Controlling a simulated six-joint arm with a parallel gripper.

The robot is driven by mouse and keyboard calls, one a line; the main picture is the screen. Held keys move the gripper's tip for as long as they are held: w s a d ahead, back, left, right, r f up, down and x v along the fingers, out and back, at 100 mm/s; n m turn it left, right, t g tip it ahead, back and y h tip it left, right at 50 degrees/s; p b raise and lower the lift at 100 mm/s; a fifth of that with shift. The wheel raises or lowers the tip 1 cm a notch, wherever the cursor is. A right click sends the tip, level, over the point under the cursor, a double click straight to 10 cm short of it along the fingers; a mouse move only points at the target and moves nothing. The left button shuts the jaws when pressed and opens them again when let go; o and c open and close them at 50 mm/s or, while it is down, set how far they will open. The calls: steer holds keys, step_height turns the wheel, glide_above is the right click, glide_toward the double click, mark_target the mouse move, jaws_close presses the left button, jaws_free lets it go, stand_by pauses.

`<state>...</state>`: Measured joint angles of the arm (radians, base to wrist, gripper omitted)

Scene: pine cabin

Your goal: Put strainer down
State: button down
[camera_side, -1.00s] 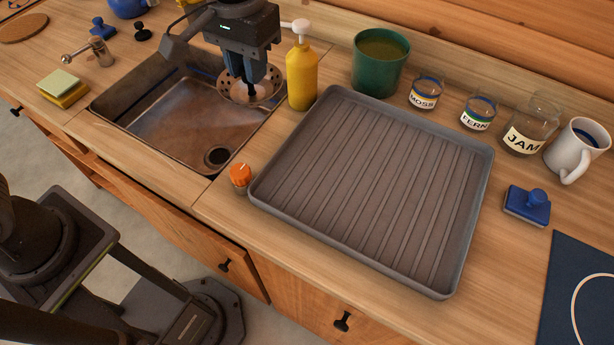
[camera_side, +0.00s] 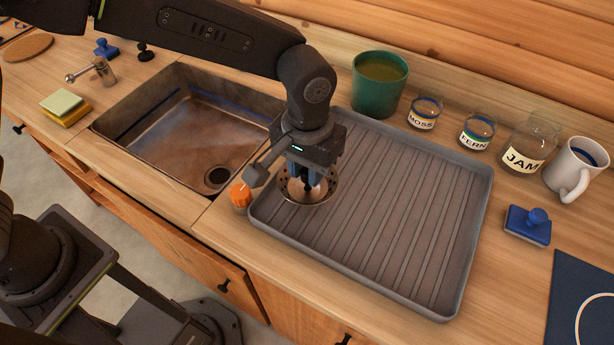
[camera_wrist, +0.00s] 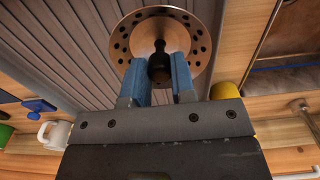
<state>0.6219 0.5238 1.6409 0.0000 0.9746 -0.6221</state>
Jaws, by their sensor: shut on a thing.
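The strainer (camera_side: 324,190) is a round metal disc with holes around its rim and a dark knob in the middle. My gripper (camera_side: 307,180) is shut on the strainer's knob, above the left part of the ribbed grey drying tray (camera_side: 400,210). In the wrist view the strainer (camera_wrist: 122,40) is face on, and the blue fingers of my gripper (camera_wrist: 160,75) stand on either side of the dark knob. I cannot tell whether the disc touches the tray. The sink (camera_side: 190,135) is empty, with its drain in view.
An orange-capped jar (camera_side: 240,195) stands close to the tray's left edge. A green pot (camera_side: 378,85), labelled glass jars (camera_side: 425,113) and a white mug (camera_side: 577,168) line the back. A blue stamp-like block (camera_side: 527,225) sits right of the tray. The tray's middle and right are clear.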

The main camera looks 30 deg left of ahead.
mark_target(298, 191)
steer(key=shift+f, duration=1.6)
steer(key=shift+f, duration=0.1)
steer(key=c, duration=1)
jaws_free()
steer(key=shift+o, duration=0.2)
